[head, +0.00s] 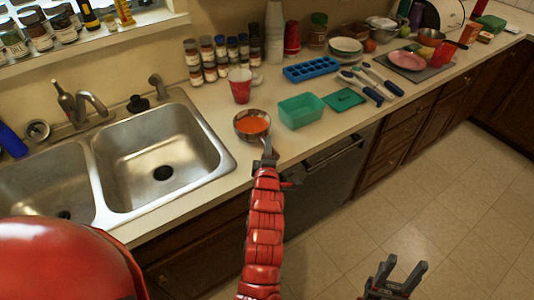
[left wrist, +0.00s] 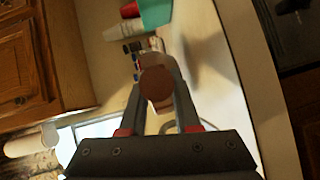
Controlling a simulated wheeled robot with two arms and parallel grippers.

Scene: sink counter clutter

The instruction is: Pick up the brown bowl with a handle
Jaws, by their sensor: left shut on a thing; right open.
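The brown bowl with a handle (head: 238,123) is near the counter's front edge, right of the sink, with an orange inside. Its handle points toward my left gripper (head: 267,156), which is shut on it. In the left wrist view, a rounded brown part (left wrist: 157,88) sits between the fingers of my left gripper (left wrist: 157,75); the rest of the bowl is hidden there. I cannot tell whether the bowl touches the counter. My right gripper (head: 398,275) is open and empty, low over the floor.
A red cup (head: 240,86) stands just behind the bowl. A teal container (head: 301,110) and its lid (head: 344,99) lie to the right. The double sink (head: 165,165) is to the left. Several jars (head: 213,60) and a blue ice tray (head: 311,69) are behind.

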